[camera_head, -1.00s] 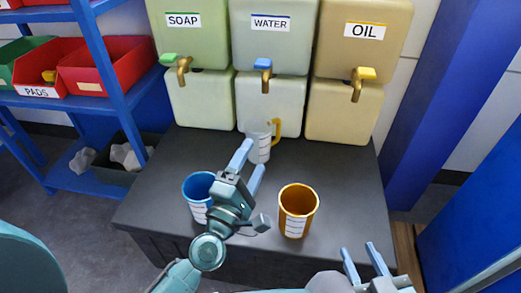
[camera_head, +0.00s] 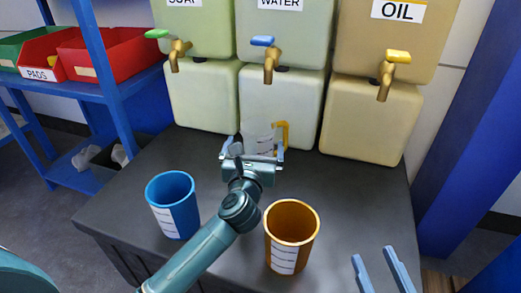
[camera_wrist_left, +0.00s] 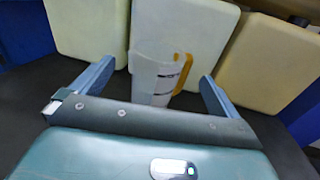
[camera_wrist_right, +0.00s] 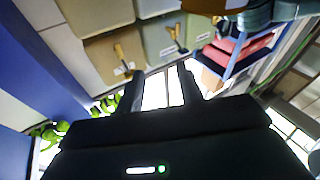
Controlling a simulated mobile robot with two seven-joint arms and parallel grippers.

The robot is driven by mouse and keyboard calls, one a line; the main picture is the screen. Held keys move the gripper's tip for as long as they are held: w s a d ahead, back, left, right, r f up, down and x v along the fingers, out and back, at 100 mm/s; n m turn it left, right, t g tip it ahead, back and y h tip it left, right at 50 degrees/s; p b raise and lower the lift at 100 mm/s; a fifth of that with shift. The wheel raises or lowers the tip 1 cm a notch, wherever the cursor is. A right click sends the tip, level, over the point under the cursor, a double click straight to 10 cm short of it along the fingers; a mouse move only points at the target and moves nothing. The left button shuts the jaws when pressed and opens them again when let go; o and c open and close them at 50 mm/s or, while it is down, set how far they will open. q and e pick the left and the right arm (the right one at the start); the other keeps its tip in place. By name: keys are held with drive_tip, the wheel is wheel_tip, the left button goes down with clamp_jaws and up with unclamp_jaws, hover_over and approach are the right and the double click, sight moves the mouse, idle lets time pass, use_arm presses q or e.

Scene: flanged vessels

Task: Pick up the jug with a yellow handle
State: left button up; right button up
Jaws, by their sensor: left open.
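The jug (camera_head: 261,146) is white and translucent with dark marks and a yellow handle (camera_head: 282,134). It stands upright on the dark table in front of the container labelled WATER. My left gripper (camera_head: 252,152) is right in front of it and partly hides it. In the left wrist view the jug (camera_wrist_left: 152,80) sits between the two spread fingers of my left gripper (camera_wrist_left: 154,85), its handle (camera_wrist_left: 183,72) on the right; I cannot tell whether a finger touches it. My right gripper (camera_head: 383,270) is open and empty at the lower right, and its spread fingers also show in the right wrist view (camera_wrist_right: 161,88).
A blue cup (camera_head: 172,205) stands left of my left arm, and an orange cup (camera_head: 290,236) stands right of it. Containers labelled SOAP, WATER and OIL with taps, such as the blue-levered tap (camera_head: 268,58), line the back. A blue shelf (camera_head: 105,75) is at left.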

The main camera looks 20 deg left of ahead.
sight(258, 129)
use_arm(q)
drive_tip(key=w, duration=0.2)
drive_tip(key=w+a+b, duration=0.1)
drive_tip(key=w, duration=0.2)
drive_tip(key=w+b, duration=0.1)
drive_tip(key=w, duration=0.2)
drive_tip(key=shift+a, duration=0.15)
drive_tip(key=shift+s, duration=0.1)
use_arm(e)
drive_tip(key=shift+a+f+m, duration=0.1)
drive_tip(key=shift+a+m, duration=0.05)
drive_tip(key=shift+m, duration=0.15)
use_arm(q)
drive_tip(key=c, duration=0.3)
drive_tip(key=shift+r, duration=0.1)
drive_tip(key=c, duration=0.8)
drive_tip(key=shift+r, duration=0.15)
drive_tip(key=shift+c, duration=0.2)
use_arm(e)
drive_tip(key=shift+r, duration=0.2)
